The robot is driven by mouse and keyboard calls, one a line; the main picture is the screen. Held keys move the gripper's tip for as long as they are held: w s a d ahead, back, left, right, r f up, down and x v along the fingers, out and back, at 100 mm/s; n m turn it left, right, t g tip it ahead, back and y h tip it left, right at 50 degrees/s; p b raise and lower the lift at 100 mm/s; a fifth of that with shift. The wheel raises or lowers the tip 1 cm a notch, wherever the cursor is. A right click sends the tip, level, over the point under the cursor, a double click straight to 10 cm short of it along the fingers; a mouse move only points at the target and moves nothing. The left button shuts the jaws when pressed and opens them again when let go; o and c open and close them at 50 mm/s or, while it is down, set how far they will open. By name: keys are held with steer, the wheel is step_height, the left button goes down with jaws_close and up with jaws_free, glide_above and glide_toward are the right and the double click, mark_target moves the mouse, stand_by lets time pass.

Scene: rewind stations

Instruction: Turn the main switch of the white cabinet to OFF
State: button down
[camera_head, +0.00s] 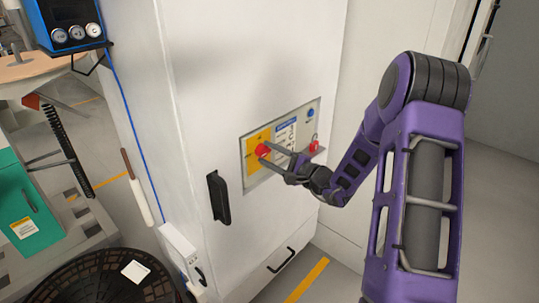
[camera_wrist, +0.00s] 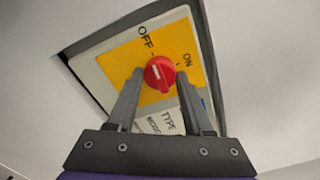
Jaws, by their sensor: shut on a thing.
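The white cabinet (camera_head: 240,80) stands in the middle of the head view. A panel on its front has a yellow plate (camera_head: 252,165) with a red main switch (camera_head: 263,150). In the wrist view the red switch (camera_wrist: 160,73) sits on the yellow plate (camera_wrist: 125,62), with OFF printed at upper left and ON at upper right. A short white mark on the knob lies towards the OFF side; the exact setting is hard to tell. My gripper (camera_head: 270,150) is at the panel. In the wrist view my gripper (camera_wrist: 160,79) is shut on the switch, one finger on each side.
A black door handle (camera_head: 218,198) is below left. A black round basket (camera_head: 110,275) and a green box (camera_head: 25,205) stand left. The floor at right is clear.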

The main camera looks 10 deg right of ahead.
steer(key=shift+n, duration=0.3)
steer(key=shift+c, duration=1.5)
jaws_free()
steer(key=v, duration=1.7)
steer(key=shift+s+d, duration=0.15)
steer(key=shift+s, duration=0.05)
steer(key=shift+p, duration=0.3)
